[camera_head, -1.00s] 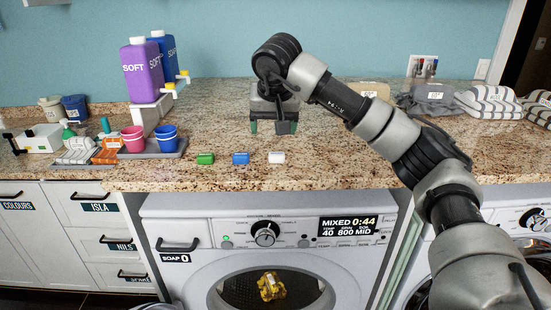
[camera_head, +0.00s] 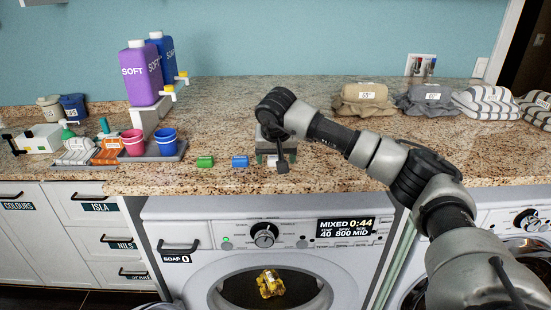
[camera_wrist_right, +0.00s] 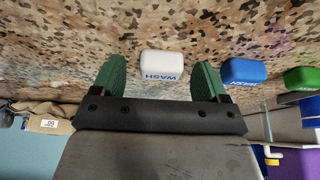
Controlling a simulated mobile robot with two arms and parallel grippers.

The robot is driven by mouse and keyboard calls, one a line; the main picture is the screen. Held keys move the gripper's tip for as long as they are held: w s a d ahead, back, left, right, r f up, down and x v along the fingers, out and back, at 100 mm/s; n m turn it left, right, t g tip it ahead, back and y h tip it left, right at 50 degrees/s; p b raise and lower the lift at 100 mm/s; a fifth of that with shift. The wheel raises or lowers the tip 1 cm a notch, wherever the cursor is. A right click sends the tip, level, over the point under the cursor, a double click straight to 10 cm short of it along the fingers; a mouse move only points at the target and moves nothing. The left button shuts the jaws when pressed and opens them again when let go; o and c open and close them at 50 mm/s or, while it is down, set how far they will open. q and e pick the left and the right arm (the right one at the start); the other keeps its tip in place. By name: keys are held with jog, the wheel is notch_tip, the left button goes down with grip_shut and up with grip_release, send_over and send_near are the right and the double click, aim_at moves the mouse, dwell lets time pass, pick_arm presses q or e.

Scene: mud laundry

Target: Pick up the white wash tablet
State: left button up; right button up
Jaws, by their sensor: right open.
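The white wash tablet (camera_wrist_right: 162,64) lies on the speckled stone counter, its blue WASH print showing in the right wrist view. In the head view it is mostly hidden by my right gripper (camera_head: 276,158), with a bit of white (camera_head: 272,163) showing. My right gripper (camera_wrist_right: 162,82) is open, its green fingers spread to either side of the tablet. The tablet appears just beyond the fingertips, and nothing is held. A blue tablet (camera_head: 240,161) and a green tablet (camera_head: 205,161) lie in a row to the left. My left gripper is not seen.
A tray (camera_head: 172,153) with pink and blue cups stands at the left, below purple and blue SOFT bottles (camera_head: 142,75). Folded cloths (camera_head: 363,98) lie at the back right. The counter's front edge (camera_head: 230,186) is close, above the washing machine (camera_head: 265,240).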

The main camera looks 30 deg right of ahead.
jog(key=c, duration=1)
